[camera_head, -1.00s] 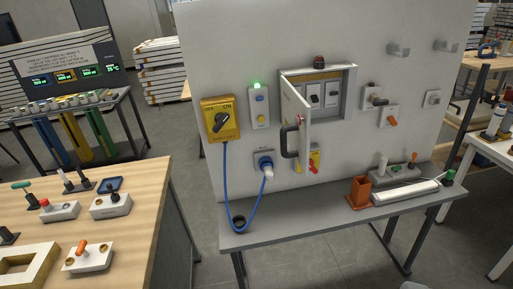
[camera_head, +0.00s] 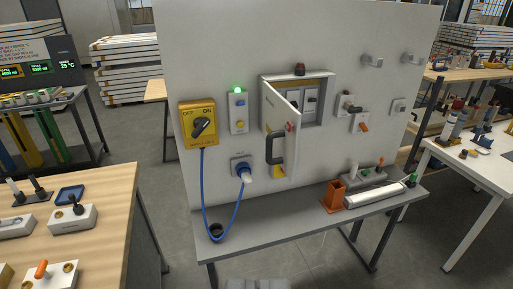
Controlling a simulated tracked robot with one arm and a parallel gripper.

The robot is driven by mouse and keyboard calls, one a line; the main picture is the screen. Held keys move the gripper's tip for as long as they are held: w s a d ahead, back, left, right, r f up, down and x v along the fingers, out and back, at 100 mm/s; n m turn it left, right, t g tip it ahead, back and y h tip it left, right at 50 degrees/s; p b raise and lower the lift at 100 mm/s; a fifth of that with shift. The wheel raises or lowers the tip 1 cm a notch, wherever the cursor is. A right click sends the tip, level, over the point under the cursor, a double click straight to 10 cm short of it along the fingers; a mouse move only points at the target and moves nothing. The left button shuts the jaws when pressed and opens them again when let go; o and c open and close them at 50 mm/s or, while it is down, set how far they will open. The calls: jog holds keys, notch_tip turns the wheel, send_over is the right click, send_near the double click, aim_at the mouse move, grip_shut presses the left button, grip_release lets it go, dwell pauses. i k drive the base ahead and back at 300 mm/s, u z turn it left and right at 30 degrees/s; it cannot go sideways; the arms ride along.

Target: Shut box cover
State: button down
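A grey box (camera_head: 329,98) is set in the upright white panel, with switches (camera_head: 311,102) inside it. Its cover (camera_head: 281,115) is hinged on the left and stands open, swung out towards me and hiding the left part of the box's inside. A black handle (camera_head: 275,147) sits on the cover's outer face. A small pale grey part (camera_head: 257,284) at the bottom edge of the picture looks like the tip of my gripper. It is well below and apart from the cover, and its fingers cannot be made out.
A grey bench (camera_head: 290,222) runs below the panel, bearing an orange holder (camera_head: 334,196) and a white tube (camera_head: 375,195). A blue cable (camera_head: 204,190) hangs at left. A wooden table (camera_head: 105,215) stands at left, a white table (camera_head: 480,180) at right. Floor between is clear.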

aim_at(277, 111)
jog(key=u, duration=0.05)
jog(key=i, duration=1)
jog(key=z, duration=0.05)
